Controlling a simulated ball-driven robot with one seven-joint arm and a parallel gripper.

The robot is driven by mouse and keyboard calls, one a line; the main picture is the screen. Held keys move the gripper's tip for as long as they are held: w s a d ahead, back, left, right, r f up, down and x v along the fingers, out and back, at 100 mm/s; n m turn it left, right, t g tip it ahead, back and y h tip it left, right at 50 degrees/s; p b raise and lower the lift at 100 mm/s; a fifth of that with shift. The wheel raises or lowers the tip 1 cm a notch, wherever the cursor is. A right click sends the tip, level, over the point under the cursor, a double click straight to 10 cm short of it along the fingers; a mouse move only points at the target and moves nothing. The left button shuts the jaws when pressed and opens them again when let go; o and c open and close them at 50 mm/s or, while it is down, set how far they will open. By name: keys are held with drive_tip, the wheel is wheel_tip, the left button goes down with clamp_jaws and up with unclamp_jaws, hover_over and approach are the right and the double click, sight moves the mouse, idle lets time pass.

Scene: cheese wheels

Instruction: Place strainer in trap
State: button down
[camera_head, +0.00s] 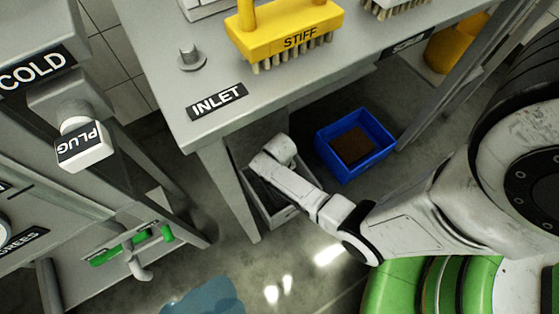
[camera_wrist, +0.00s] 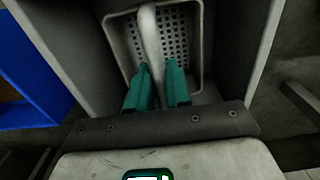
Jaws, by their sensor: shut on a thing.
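The strainer (camera_wrist: 190,50) shows in the wrist view as a light grey basket with rows of square holes and a pale upright handle (camera_wrist: 150,35). My gripper (camera_wrist: 159,72) has teal fingers shut on this handle from both sides. The basket appears between the dark grey walls of the trap (camera_wrist: 62,50); I cannot tell whether it rests on the bottom. In the head view the trap (camera_head: 291,214) is a grey open box on the floor under the table edge. My wrist covers part of it there, hiding the fingers and strainer.
A blue bin (camera_head: 378,162) with brown contents stands right of the trap. The steel table (camera_head: 200,125) with an INLET label (camera_head: 216,101) overhangs it, with a leg (camera_head: 228,190) close on the left. A yellow STIFF brush (camera_head: 285,32) lies on top.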

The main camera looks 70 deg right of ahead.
drive_tip(key=shift+f+b, duration=1)
drive_tip(key=shift+f, duration=0.7)
drive_tip(key=shift+f, duration=0.2)
drive_tip(key=c, duration=1.1)
unclamp_jaws()
drive_tip(key=shift+o, duration=0.2)
wheel_tip(320, 180, up, 12)
drive_tip(key=p, duration=0.6)
drive_tip(key=shift+r+p, duration=0.1)
drive_tip(key=shift+p, duration=0.3)
drive_tip(key=shift+a+r, duration=0.1)
drive_tip(key=shift+r, duration=0.1)
drive_tip(key=s+a+r+n, duration=0.3)
drive_tip(key=a+r, duration=0.1)
drive_tip(key=r, duration=0.5)
drive_tip(key=s+a+r+n+t, duration=0.1)
drive_tip(key=s+a+r+n, duration=0.2)
drive_tip(key=r, duration=0.7)
drive_tip(key=shift+s+a+r, duration=0.3)
drive_tip(key=shift+s+a, duration=0.45)
drive_tip(key=shift+a, duration=0.4)
